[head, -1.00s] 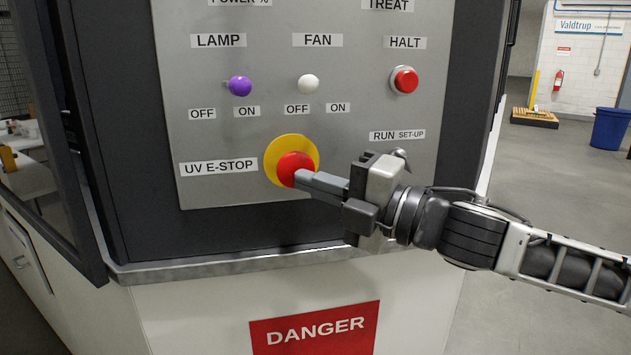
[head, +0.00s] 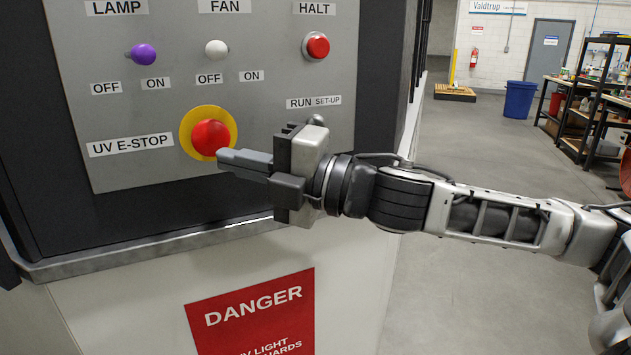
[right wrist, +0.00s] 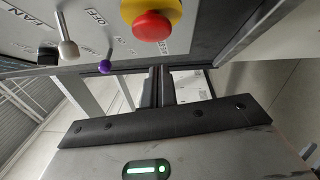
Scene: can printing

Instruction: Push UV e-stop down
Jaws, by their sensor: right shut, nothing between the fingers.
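The UV e-stop is a red mushroom button (head: 210,138) on a round yellow plate (head: 186,133), low on the grey control panel, right of the label "UV E-STOP" (head: 130,145). In the right wrist view the red button (right wrist: 152,26) shows at the top, beyond the fingertips. My right gripper (head: 224,158) is shut and empty. Its fingertips are at the button's lower right edge in the head view; I cannot tell whether they touch it. In the right wrist view the closed fingers (right wrist: 159,76) appear apart from the button. My left gripper is not in view.
Above are the purple lamp switch (head: 144,53), white fan switch (head: 216,49) and red halt button (head: 316,46). A run/set-up switch (head: 316,120) sits close above my right gripper. A metal ledge (head: 150,245) runs below the panel. Open floor lies right.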

